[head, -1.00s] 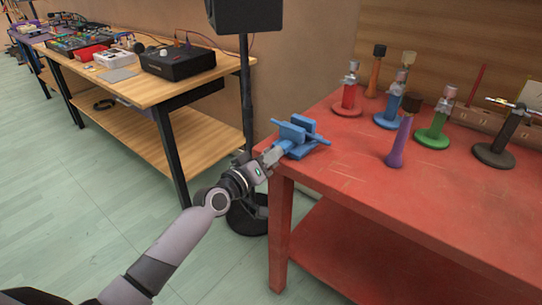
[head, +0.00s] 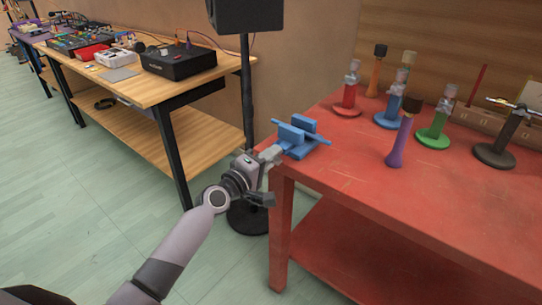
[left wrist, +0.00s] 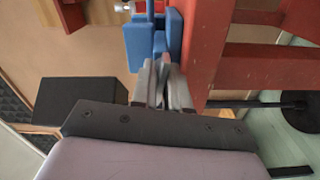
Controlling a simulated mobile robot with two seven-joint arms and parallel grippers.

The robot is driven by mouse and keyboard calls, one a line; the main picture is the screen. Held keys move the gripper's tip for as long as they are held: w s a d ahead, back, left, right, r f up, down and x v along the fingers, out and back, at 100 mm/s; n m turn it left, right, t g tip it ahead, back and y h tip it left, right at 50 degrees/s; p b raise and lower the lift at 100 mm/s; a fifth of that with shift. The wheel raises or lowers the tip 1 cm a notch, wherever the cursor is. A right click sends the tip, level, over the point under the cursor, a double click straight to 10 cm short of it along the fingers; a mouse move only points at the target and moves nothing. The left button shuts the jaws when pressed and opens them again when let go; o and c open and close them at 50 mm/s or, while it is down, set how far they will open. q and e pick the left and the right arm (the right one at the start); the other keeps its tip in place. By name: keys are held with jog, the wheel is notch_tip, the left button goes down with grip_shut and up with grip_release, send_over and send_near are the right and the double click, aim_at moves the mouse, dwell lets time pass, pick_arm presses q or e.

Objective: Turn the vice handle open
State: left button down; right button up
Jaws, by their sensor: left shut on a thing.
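The blue vice (head: 300,138) sits on the near left corner of the red table (head: 350,170). It also shows at the top of the left wrist view (left wrist: 148,38). My left gripper (head: 270,155) is at the vice's near left end, at the table's edge. In the left wrist view its fingers (left wrist: 165,75) are close together at the vice's lower end. They are shut on the vice handle, which is mostly hidden between them. My right gripper is out of view.
Several coloured stands and a purple mallet-like thing (head: 398,145) are on the red table. A black speaker (head: 245,15) on a pole stands behind my left gripper. A wooden table (head: 140,85) with electronic gear is at the left.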

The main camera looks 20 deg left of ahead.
pick_arm(q)
jog(key=shift+f, duration=0.15)
dwell(0.3)
jog(key=c, duration=1.4)
grip_release()
jog(key=shift+c, duration=0.2)
jog(key=shift+s, duration=0.15)
jog(key=v, duration=0.7)
jog(key=shift+p, duration=0.4)
